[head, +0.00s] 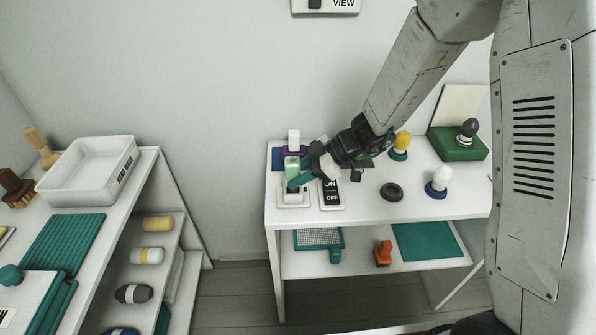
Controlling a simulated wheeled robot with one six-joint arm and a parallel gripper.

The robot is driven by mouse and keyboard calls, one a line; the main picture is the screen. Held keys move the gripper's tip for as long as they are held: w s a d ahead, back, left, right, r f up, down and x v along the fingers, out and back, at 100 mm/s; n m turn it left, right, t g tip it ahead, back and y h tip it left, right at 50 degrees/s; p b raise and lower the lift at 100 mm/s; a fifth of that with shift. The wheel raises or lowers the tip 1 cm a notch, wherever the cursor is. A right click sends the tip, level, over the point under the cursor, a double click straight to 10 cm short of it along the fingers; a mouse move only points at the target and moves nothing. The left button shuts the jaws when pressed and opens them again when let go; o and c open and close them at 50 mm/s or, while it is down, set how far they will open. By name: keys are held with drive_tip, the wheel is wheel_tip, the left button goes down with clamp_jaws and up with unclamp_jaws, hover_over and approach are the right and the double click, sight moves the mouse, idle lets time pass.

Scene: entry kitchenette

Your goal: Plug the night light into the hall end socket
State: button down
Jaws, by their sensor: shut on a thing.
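My gripper (305,170) reaches in from the upper right over the left part of the white table. It is shut on a small pale green block, which looks like the night light (292,163). The light is held upright just above a white socket plate (292,200) at the table's front left corner. A teal piece shows between the light and the plate. The fingers partly hide the light's lower end, and I cannot tell whether it touches the socket. No label for the hall end is readable.
An ON/OFF switch plate (332,196) lies right of the socket. A white block (294,138) on a purple base stands behind the light. A black ring (391,192), a white bulb (442,178) and a yellow bulb (402,141) stand to the right. A shelf holding a white tray (88,170) stands left.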

drive_tip(key=shift+f, duration=0.85)
drive_tip(key=c, duration=0.9)
unclamp_jaws()
drive_tip(key=v, duration=0.7)
drive_tip(key=shift+d+r, duration=0.25)
drive_tip(key=shift+d, duration=0.05)
